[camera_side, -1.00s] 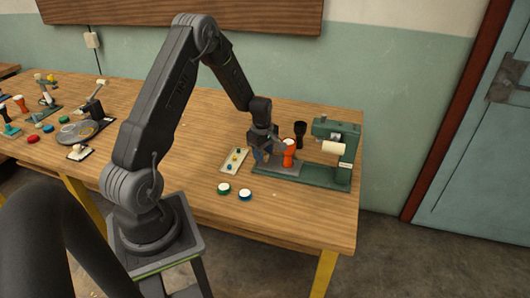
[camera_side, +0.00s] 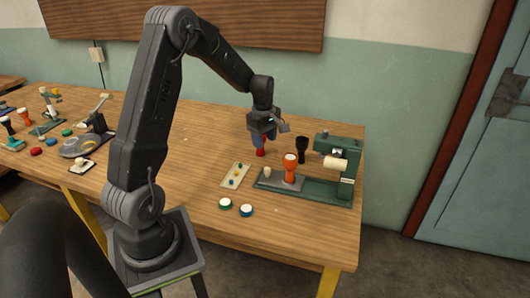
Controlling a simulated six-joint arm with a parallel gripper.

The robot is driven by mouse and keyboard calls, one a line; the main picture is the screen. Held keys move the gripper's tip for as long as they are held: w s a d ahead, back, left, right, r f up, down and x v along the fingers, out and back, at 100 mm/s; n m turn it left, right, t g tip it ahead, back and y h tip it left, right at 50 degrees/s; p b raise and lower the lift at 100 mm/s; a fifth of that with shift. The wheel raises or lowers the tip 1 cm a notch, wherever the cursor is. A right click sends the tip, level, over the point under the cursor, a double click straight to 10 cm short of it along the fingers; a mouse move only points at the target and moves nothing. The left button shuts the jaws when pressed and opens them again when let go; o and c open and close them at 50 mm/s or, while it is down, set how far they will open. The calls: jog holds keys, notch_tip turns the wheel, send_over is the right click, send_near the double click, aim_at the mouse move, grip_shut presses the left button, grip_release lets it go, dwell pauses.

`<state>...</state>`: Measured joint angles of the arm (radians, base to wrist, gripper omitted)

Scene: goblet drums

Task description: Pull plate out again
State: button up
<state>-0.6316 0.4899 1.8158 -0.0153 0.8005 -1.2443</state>
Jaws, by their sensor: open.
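The green press-like machine (camera_side: 338,148) stands at the right end of the table, with a cream roller-shaped part (camera_side: 336,163) on its head. A grey plate (camera_side: 289,184) lies on its long green base, to the left of the head. An orange goblet drum (camera_side: 291,170) with a pale top stands upright on the plate. A small cream knob (camera_side: 267,172) stands at the plate's left end. My gripper (camera_side: 261,146) is open, behind and above the knob, and apart from the drum. Blue and red show at its fingers; I cannot tell whether the red is a finger or something behind.
A black goblet drum (camera_side: 303,149) stands behind the orange one. A cream button panel (camera_side: 235,175) lies left of the base. Another station (camera_side: 82,145) occupies the table's left.

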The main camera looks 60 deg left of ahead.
jog(key=shift+r, duration=1.05)
notch_tip(320, 180, up, 6)
dwell(0.4)
